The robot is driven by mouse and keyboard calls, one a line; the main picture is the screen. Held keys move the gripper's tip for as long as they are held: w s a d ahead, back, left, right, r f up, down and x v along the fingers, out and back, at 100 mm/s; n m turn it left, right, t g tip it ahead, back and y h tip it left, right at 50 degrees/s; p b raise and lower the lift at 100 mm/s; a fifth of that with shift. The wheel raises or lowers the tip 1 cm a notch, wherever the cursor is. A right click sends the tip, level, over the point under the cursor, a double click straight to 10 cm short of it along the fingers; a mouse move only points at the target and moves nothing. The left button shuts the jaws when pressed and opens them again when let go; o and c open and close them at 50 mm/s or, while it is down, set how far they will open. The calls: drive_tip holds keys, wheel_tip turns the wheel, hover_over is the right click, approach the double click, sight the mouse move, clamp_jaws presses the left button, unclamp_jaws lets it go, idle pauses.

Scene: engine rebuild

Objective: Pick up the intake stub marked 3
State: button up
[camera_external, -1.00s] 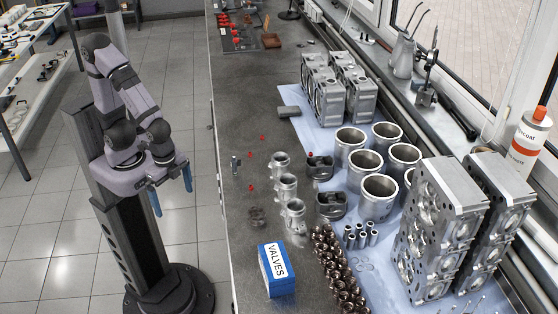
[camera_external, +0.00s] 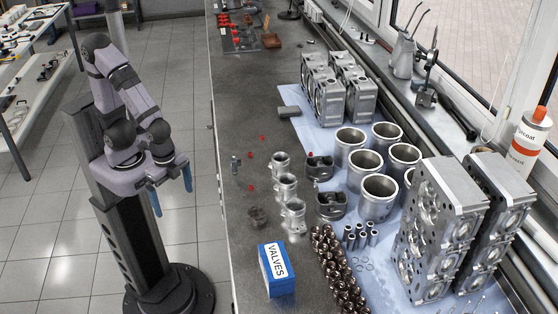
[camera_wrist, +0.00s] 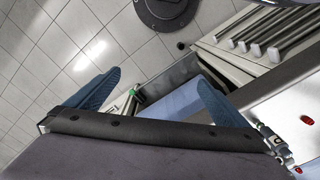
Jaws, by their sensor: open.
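Three silvery intake stubs stand in a row on the grey bench in the external view: a far one (camera_external: 280,165), a middle one (camera_external: 286,187) and a near one (camera_external: 294,217). No number can be read on any of them, so I cannot tell which is marked 3. My gripper (camera_external: 171,190) hangs off the bench's left edge, left of the stubs and well apart from them. Its two blue fingers are spread with nothing between them. In the wrist view my gripper (camera_wrist: 160,92) is also open and empty, over the floor and a drawer.
A blue VALVES box (camera_external: 277,270) stands in front of the stubs. Pistons (camera_external: 331,205) and cylinder liners (camera_external: 379,197) stand close on their right. Small red caps (camera_external: 251,188) lie to their left. The wrist view shows an open drawer (camera_wrist: 180,75).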

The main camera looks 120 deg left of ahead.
sight(303, 212)
drive_tip(key=c, duration=0.8)
drive_tip(key=w+d+n+t+h+b, duration=0.1)
drive_tip(key=w+d+n+t+h, duration=0.1)
drive_tip(key=w+d+n+h, duration=0.5)
drive_tip(key=w+a+r+n+t, duration=0.1)
drive_tip(key=w+a+n+t, duration=0.1)
drive_tip(key=w+n, duration=0.4)
drive_tip(key=w+a+r+n+t+y+b, duration=0.1)
drive_tip(key=w+a+r+n+t, duration=0.1)
drive_tip(key=w+a+n, duration=0.3)
drive_tip(key=w+a+r+n+t+y+b, duration=0.1)
drive_tip(key=w+a+n+t, duration=0.2)
drive_tip(key=w+n, duration=0.4)
drive_tip(key=shift+w+a+r+n+t, duration=0.15)
drive_tip(key=shift+a+n+t, duration=0.15)
drive_tip(key=shift+n+t, duration=0.55)
drive_tip(key=w+a+n+t+y, duration=0.1)
drive_tip(key=a+n, duration=0.2)
drive_tip(key=a, duration=0.1)
drive_tip(key=w+a+n+t+y+b, duration=0.1)
drive_tip(key=a+n+y, duration=0.1)
drive_tip(key=a+n, duration=0.1)
drive_tip(key=w+a+r+n+t+y, duration=0.1)
drive_tip(key=w+a+n+y, duration=0.1)
drive_tip(key=a, duration=0.3)
drive_tip(key=shift+a+r+n, duration=0.1)
drive_tip(key=shift+a+n, duration=0.05)
drive_tip(key=shift+n, duration=0.5)
drive_tip(key=shift+p+x, duration=1.25)
drive_tip(key=shift+x, duration=2.45)
